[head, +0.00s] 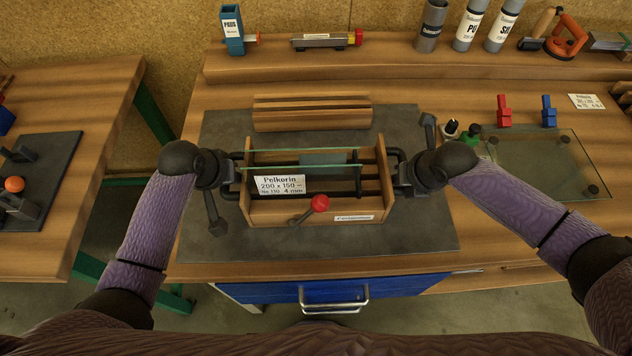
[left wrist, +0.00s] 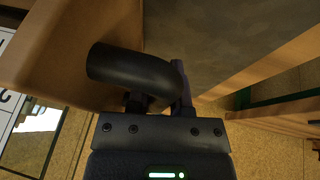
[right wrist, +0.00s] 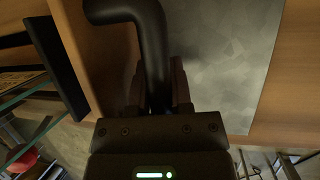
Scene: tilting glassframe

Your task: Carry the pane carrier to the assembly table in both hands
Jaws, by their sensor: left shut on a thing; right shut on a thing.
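The pane carrier (head: 342,208) is a wooden box with glass panes, a white label reading "Pelkorin 200 x 150" and a red-knobbed lever. It is over the grey mat (head: 420,233) on the wooden bench in front of me; I cannot tell whether it touches the mat. My left gripper (head: 232,169) is shut on the carrier's left black handle, which shows in the left wrist view (left wrist: 125,68). My right gripper (head: 401,174) is shut on the right black handle, which shows in the right wrist view (right wrist: 150,35). The fingertips are partly hidden behind the handles.
A slotted wooden block (head: 312,112) stands behind the carrier. A glass plate (head: 545,165) with black pads lies to the right. Red and blue clamps (head: 503,111) stand behind it. Another table (head: 95,100) with a dark fixture plate (head: 50,165) is at left, across a floor gap.

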